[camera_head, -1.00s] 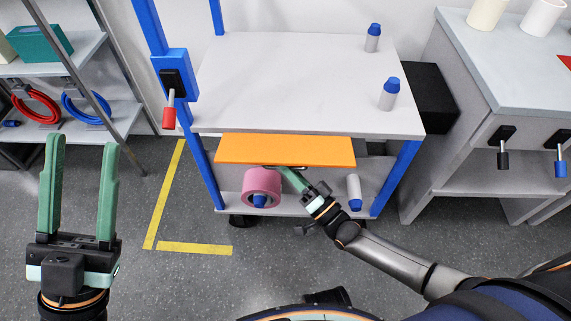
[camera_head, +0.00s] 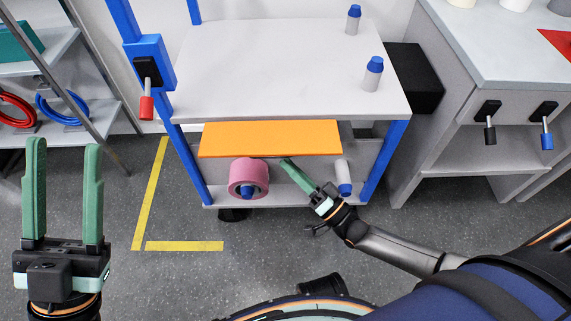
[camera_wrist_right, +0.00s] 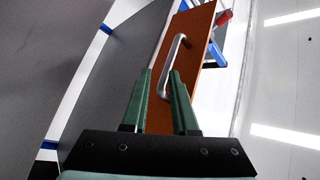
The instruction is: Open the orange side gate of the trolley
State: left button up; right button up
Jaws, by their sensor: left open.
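The orange gate (camera_head: 270,138) hangs under the front of the trolley's top (camera_head: 285,75). It seems swung outward, its lower edge towards me, with the lower shelf showing beneath it. My right gripper (camera_head: 287,162) is just under the gate's lower edge, right of its middle. In the right wrist view its two fingers (camera_wrist_right: 160,75) are apart, with the near end of the gate's silver bar handle (camera_wrist_right: 178,60) seen between them. Whether they touch it, I cannot tell. My left gripper (camera_head: 64,150) is open and empty at the far left, away from the trolley.
A pink roll (camera_head: 248,178) and a white bottle (camera_head: 343,176) are on the lower shelf. Two blue-capped bottles stand on top. A red-handled switch (camera_head: 147,100) is on the left post. A black box (camera_head: 415,80) and grey bench (camera_head: 500,60) stand right.

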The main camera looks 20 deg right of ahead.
jog(key=s+d+f+b, duration=0.3)
jog(key=s+d+f, duration=0.1)
jog(key=f, duration=0.1)
jog(key=shift+d, duration=0.3)
dwell(0.4)
dwell(0.4)
